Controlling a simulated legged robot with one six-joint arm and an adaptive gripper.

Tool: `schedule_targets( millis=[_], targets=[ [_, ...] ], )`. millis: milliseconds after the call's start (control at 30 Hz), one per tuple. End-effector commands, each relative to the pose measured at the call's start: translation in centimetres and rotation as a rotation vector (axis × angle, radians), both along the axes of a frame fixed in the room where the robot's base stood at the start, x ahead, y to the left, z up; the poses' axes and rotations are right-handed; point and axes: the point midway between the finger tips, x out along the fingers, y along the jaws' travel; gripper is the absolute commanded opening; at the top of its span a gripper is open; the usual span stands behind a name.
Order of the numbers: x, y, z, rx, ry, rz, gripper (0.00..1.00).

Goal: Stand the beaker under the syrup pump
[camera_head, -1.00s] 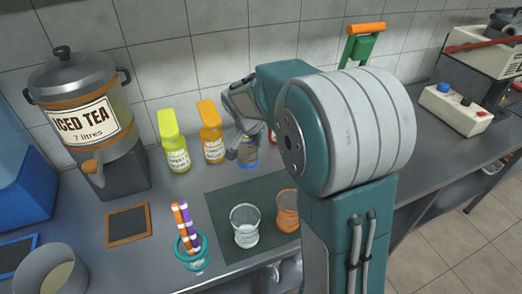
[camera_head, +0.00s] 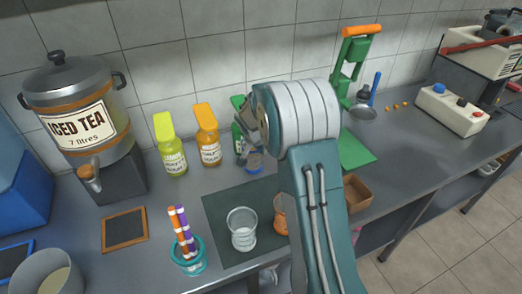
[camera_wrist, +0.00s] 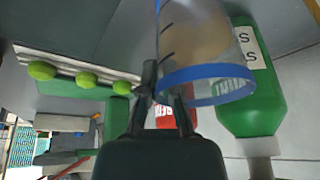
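A clear beaker with a blue band (camera_wrist: 205,85) is at my gripper (camera_wrist: 165,85) in the wrist view, with dark marks on its wall. One finger is beside its wall and the other overlaps it; the gripper looks shut on the wall. In the head view the beaker (camera_head: 254,161) is just below my gripper (camera_head: 243,153), behind the dark mat. A green bottle (camera_wrist: 250,90) is close beside the beaker; it is partly hidden in the head view (camera_head: 237,134). A yellow-green bottle (camera_head: 171,152) and an orange bottle (camera_head: 207,142) stand left. I cannot tell which is the syrup pump.
A clear glass (camera_head: 242,237) and an orange cup (camera_head: 280,214), partly covered by my arm, stand on the dark mat (camera_head: 220,204). A teal straw holder (camera_head: 190,262) is left of it. The iced tea dispenser (camera_head: 85,115) is far left. A green press (camera_head: 352,65) stands right.

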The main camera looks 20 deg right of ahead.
Motion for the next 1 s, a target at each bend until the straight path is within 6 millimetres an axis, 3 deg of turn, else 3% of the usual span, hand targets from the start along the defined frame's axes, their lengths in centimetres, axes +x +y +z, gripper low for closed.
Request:
schedule_targets(
  millis=[267, 300, 333, 367, 767, 1000],
  targets=[
    [0.0, 0.0, -0.1, -0.001, -0.002, -0.001, 0.00],
    [0.0, 0.0, -0.1, 0.000, -0.002, -0.001, 0.23],
    [0.0, 0.0, -0.1, 0.000, -0.002, -0.001, 0.36],
    [0.0, 0.0, -0.1, 0.000, -0.002, -0.001, 0.43],
    [0.0, 0.1, 0.2, -0.001, -0.002, -0.001, 0.43],
    [-0.9, 1.2, 3.8, 0.000, -0.006, 0.001, 0.43]
  ],
)
